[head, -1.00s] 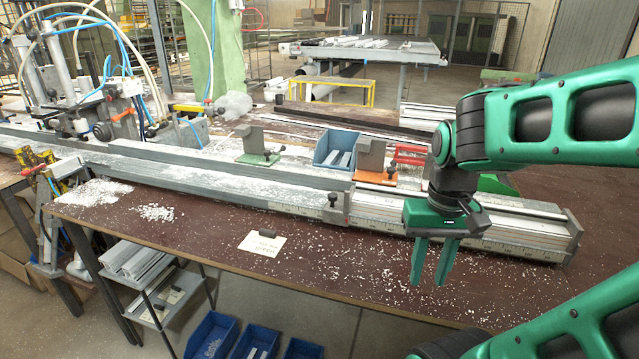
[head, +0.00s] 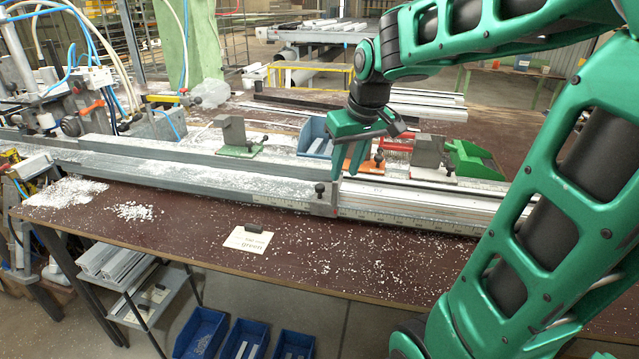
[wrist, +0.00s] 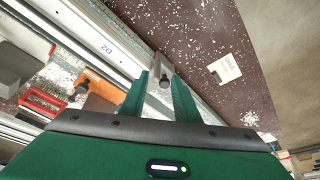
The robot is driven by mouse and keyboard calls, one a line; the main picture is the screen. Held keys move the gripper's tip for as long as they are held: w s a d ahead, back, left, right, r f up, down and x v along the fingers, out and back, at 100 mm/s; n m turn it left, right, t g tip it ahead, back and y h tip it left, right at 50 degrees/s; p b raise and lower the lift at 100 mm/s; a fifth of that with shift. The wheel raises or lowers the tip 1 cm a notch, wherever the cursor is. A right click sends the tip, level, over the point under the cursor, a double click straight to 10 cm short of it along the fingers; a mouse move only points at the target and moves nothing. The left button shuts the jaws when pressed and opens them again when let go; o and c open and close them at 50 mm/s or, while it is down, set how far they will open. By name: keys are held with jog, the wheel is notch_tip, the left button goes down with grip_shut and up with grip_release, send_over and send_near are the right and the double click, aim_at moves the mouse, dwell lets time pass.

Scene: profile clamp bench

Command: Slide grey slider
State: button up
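The grey slider (head: 326,206) is a small grey block with a black knob (head: 320,187). It sits on the long metal profile rail (head: 420,207), near the middle of the bench. My gripper (head: 346,175) is open, its two green fingers pointing down just above the rail, close to the slider. In the wrist view the slider (wrist: 157,67) and its dark knob show in the gap between the fingertips of the gripper (wrist: 160,88). The fingers are apart with nothing gripped; whether they touch the slider I cannot tell.
Behind the rail stand a grey block on a green base (head: 231,133), a blue bin (head: 313,133), an orange-based piece (head: 375,166), a grey block on a pale base (head: 428,152) and a green bin (head: 474,160). A card (head: 249,240) reading "green" lies in front.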

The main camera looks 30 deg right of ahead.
jog(key=n, duration=0.1)
send_near(320, 186)
jog(key=s+r, duration=0.1)
jog(key=r, duration=0.1)
jog(key=shift+t, duration=0.3)
jog(key=x, duration=1)
jog(key=shift+f, duration=0.35)
grip_shut()
